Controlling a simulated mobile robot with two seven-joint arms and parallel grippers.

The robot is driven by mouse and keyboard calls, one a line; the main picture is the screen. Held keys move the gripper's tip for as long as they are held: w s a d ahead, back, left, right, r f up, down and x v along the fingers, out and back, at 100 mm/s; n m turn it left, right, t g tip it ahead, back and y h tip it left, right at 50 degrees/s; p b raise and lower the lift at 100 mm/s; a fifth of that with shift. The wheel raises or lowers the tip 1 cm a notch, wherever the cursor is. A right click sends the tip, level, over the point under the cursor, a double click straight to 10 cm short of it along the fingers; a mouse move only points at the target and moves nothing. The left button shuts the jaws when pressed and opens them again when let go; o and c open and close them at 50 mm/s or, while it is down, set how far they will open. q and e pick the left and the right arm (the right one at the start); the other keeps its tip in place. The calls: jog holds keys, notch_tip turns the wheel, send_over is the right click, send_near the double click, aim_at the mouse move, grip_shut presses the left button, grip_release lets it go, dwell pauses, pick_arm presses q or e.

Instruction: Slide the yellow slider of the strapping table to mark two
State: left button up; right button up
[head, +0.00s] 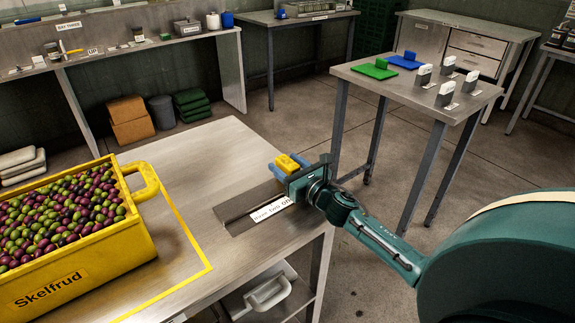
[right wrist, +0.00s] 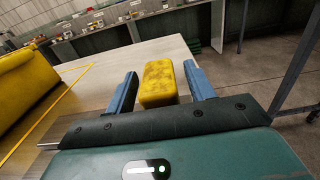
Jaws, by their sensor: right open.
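The yellow slider (head: 287,164) stands at the far right end of a dark slotted track (head: 240,213) on the steel strapping table (head: 200,150). A white label strip (head: 272,208) with mark words lies along the track; my gripper covers part of it. My right gripper (head: 291,166) is at the slider, its blue fingers open on either side. In the right wrist view the yellow slider (right wrist: 158,82) sits between the two open fingers (right wrist: 162,88), with a gap visible on the right side. My left gripper is not in view.
A yellow crate of olives (head: 75,230) labelled Skelfrud stands on the table's left, within a yellow outline. A side table (head: 400,85) with green and blue pieces and several labelled blocks is at the back right. The tabletop behind the track is clear.

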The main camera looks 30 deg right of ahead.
grip_shut()
dwell(0.7)
